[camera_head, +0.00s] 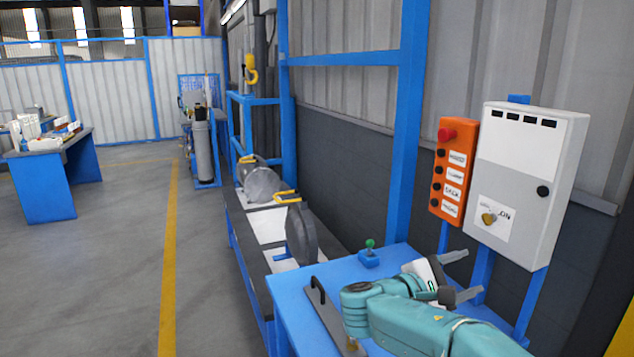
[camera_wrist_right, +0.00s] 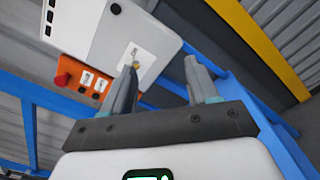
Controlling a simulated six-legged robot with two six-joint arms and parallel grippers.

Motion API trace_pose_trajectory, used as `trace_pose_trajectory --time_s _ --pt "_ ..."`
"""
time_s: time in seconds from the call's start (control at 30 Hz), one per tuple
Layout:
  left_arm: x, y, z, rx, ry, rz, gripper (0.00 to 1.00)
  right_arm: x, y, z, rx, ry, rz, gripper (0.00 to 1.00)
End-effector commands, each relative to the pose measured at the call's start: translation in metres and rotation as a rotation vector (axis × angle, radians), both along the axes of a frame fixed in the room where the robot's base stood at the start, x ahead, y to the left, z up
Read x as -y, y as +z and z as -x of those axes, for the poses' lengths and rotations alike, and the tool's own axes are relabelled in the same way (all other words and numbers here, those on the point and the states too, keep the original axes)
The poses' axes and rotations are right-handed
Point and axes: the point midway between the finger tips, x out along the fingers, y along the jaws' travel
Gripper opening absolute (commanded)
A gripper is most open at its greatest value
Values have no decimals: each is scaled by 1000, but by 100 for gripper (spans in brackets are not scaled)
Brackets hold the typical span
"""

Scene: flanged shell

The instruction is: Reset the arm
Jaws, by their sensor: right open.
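My right arm, teal, reaches in from the lower right in the head view. Its gripper (camera_head: 462,273) is open and empty, above the blue table and in front of the white control box (camera_head: 528,165). In the right wrist view the two grey fingers of this gripper (camera_wrist_right: 163,85) stand apart with nothing between them. The control box (camera_wrist_right: 115,35) with its yellow key switch lies beyond the fingertips. The orange button panel (camera_head: 454,170) with a red knob is left of the box. My left gripper is not in view.
A blue table (camera_head: 290,300) carries a dark-handled plate (camera_head: 322,305) and a small blue base with a green-topped lever (camera_head: 369,255). Flanged grey discs (camera_head: 300,235) stand on the long bench behind. A blue post (camera_head: 405,130) rises beside the panel.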

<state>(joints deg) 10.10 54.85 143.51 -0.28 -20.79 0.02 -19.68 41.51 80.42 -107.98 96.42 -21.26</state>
Motion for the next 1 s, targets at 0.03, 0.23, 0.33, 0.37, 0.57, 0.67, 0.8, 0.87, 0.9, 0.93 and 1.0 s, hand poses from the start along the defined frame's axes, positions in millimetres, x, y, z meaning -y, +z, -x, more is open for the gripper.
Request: trace_pose_trajectory --time_s 0.03,0.23,0.33,0.37,0.57,0.67,0.8,0.87,0.9,0.93,1.0 --pt "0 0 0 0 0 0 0 0 0 0 0 0 0 60" --pt "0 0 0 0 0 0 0 1 -42 -7 -88 39 -80 60" --pt "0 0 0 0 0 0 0 1 -72 -9 -146 60 -142 60" --pt "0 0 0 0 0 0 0 0 -82 -9 -166 68 -164 60" --pt "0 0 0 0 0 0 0 -3 -156 1 -299 104 -338 60" --pt "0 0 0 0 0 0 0 -8 -204 15 -376 112 -465 60" --pt "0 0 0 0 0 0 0 -26 -292 59 -505 89 -740 60" --pt "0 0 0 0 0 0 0 -39 -332 88 -550 51 -897 60" --pt "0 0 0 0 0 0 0 -50 -356 110 -574 16 -1009 60" --pt "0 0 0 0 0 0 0 -59 -373 127 -583 -19 -1097 60" --pt "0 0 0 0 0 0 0 -83 -407 171 -581 -127 -1312 60"
